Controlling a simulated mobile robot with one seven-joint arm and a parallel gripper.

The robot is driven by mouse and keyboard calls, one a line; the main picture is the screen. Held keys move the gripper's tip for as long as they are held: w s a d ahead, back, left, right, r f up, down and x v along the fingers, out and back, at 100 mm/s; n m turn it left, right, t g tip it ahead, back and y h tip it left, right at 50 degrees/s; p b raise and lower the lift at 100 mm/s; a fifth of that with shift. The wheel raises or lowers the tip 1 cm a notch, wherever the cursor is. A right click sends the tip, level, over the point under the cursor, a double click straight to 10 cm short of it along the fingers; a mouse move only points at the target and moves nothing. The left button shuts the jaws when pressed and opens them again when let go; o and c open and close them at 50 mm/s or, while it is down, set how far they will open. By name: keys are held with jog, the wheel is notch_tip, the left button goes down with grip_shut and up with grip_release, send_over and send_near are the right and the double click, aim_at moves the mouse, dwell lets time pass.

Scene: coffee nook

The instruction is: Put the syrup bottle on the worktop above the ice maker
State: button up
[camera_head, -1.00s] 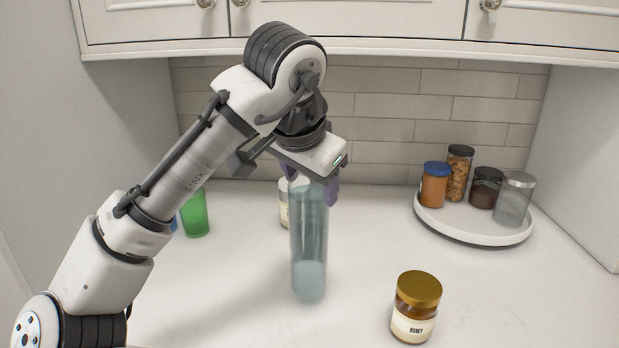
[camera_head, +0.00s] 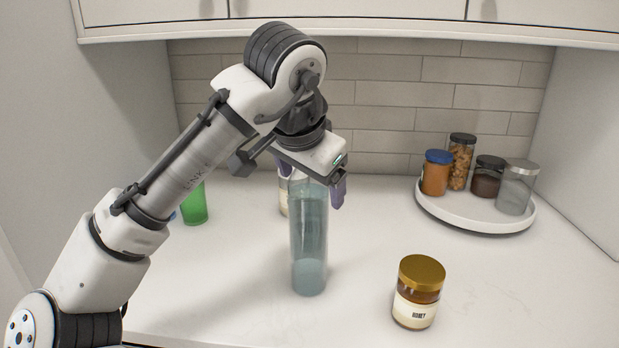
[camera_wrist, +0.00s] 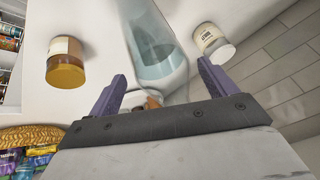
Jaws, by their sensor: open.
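The tall clear bottle with bluish liquid (camera_head: 309,245), which I take as the syrup bottle, stands upright on the white worktop (camera_head: 230,285). No label shows on it. My gripper (camera_head: 312,192) is at the bottle's top, with the purple fingers spread apart on either side. In the wrist view, the bottle (camera_wrist: 152,48) lies between and beyond the open fingers (camera_wrist: 158,88). Whether a finger still touches it I cannot tell. The bottle's upper end is partly hidden by my gripper in the head view. No ice maker is in view.
A honey jar (camera_head: 418,292) stands front right of the bottle. A labelled jar (camera_wrist: 213,42) stands close behind it. A green cup (camera_head: 194,206) is at left. A round white tray (camera_head: 475,217) with several jars is at back right. Cabinets (camera_head: 350,18) hang above.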

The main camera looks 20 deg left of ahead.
jog(key=v, duration=1.2)
